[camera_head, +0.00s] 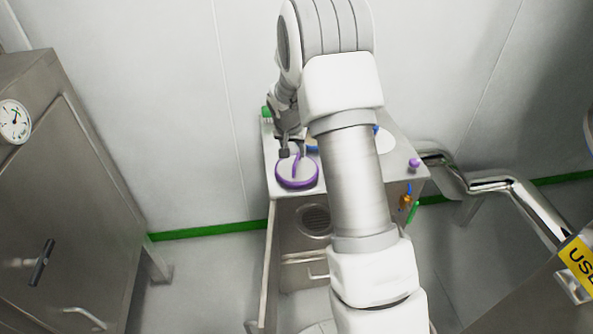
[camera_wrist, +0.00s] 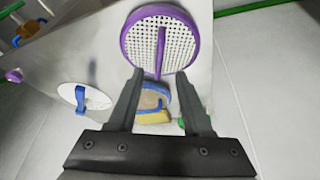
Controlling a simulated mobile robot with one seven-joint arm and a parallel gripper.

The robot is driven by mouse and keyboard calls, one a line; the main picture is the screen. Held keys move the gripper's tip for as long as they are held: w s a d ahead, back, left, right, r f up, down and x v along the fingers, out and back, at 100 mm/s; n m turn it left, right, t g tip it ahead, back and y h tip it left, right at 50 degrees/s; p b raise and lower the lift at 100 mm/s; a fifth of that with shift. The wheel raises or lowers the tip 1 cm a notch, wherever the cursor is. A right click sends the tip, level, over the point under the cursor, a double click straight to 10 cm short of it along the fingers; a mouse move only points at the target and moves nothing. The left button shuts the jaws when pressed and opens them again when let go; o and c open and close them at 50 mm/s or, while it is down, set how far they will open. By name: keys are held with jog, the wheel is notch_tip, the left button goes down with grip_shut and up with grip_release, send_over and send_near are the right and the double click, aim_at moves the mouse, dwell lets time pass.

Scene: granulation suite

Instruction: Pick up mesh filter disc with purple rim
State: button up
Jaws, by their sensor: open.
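The mesh filter disc with the purple rim (camera_head: 297,172) lies on the near left part of the steel cabinet top (camera_head: 404,166). In the wrist view the disc (camera_wrist: 172,42) shows a white perforated face and a purple bar handle across it. My gripper (camera_wrist: 164,75) is open and empty, and the near end of the handle shows between its fingertips. In the head view my gripper (camera_head: 291,152) is at the disc's far edge, just above it. I cannot tell whether the fingers touch the handle.
A white disc with a blue handle (camera_wrist: 86,97) and a tan piece with blue and yellow edges (camera_wrist: 153,103) lie close by on the top. A purple knob (camera_head: 414,163) is at the right. A steel pipe (camera_head: 510,187) runs right of the cabinet; a large steel cabinet (camera_head: 70,200) stands left.

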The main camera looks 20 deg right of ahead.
aim_at(296, 159)
jog(key=shift+x, duration=3.6)
jog(key=shift+w+d, duration=0.1)
jog(key=shift+d, duration=0.05)
grip_shut()
jog(key=shift+r, duration=0.1)
